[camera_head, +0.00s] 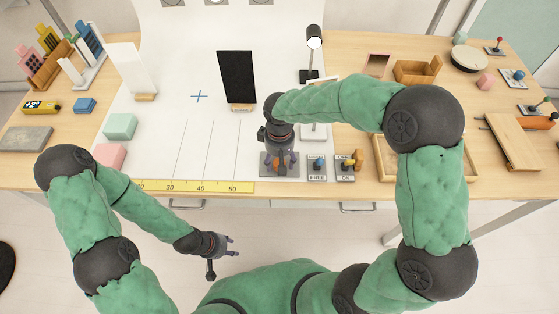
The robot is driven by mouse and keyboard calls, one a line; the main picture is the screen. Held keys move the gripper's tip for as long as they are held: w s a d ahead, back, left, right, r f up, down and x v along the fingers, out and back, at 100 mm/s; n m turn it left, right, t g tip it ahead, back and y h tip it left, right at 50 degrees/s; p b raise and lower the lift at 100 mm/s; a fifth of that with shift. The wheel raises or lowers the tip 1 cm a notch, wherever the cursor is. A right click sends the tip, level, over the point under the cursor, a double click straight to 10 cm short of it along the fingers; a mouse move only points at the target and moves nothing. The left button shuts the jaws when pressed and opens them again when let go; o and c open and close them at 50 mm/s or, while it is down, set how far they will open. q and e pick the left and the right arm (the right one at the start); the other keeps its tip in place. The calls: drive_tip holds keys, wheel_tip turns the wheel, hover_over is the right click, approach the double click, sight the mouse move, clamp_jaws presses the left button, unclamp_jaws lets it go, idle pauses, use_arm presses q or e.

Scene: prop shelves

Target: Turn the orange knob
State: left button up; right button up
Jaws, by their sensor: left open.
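An orange knob (282,169) sits on a dark grey base plate (267,170) near the front edge of the table. It is partly hidden under my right gripper (281,154), which comes down from above with its fingers beside the knob. Whether those fingers touch or grip the knob cannot be told. My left gripper (231,246) is open and empty, in front of the table and below its front edge.
A yellow ruler (195,187) lies along the front edge. A black panel (237,78) and lamp (314,44) stand behind.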

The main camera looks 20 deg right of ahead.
wheel_tip(320, 180, up, 11)
idle(0.3)
drive_tip(key=shift+f, duration=0.15)
idle(0.4)
